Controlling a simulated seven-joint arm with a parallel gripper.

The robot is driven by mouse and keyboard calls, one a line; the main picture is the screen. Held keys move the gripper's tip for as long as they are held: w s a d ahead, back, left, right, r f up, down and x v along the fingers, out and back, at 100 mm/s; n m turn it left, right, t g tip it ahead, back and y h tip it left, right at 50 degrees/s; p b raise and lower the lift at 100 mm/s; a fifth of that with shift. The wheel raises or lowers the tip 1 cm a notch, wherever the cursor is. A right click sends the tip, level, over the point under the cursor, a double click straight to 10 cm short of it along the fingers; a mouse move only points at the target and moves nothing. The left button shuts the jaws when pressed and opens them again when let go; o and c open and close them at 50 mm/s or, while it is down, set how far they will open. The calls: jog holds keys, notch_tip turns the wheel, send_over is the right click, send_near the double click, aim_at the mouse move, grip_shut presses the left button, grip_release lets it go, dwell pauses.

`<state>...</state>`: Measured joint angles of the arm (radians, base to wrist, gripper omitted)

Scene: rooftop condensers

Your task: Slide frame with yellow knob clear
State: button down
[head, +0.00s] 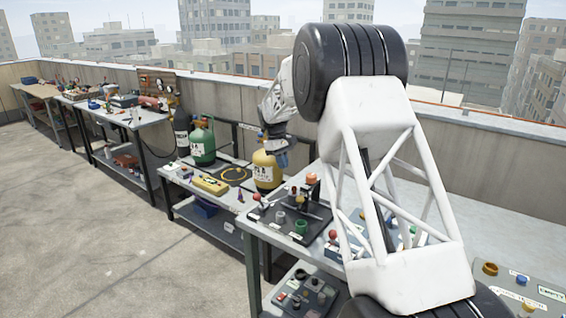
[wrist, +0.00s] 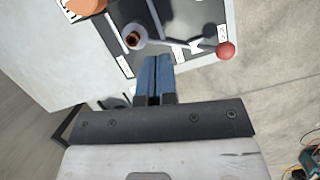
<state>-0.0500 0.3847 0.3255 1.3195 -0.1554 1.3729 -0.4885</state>
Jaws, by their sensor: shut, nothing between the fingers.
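My gripper (head: 282,161) hangs above the back left of a dark board (head: 262,214) on the bench in the head view. In the wrist view its blue fingers (wrist: 154,78) are together and empty, pointing at the board's edge. A red ball knob (wrist: 226,50) on a rod lies to the right of the fingertips; a grey post (wrist: 134,37) stands to their left. An orange knob (wrist: 86,5) is cut off at the top left. In the head view a small yellowish part (head: 300,201) shows on the board; I cannot tell whether it is the frame's knob.
A green cup (head: 301,227) and grey cup (head: 280,217) stand at the board's front. A yellow gas cylinder (head: 266,171) and green cylinder (head: 203,146) stand left of it. My arm hides part of the bench. Another panel (head: 510,280) lies at right.

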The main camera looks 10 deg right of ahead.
aim_at(304, 198)
jog(key=s+d+f, duration=0.3)
jog(key=s+f, duration=0.2)
jog(key=f, duration=0.3)
jog(key=shift+d, duration=0.2)
jog(key=shift+s+f, duration=0.1)
jog(key=shift+d, duration=0.1)
jog(key=shift+s+d, duration=1.25)
jog(key=shift+s, duration=0.1)
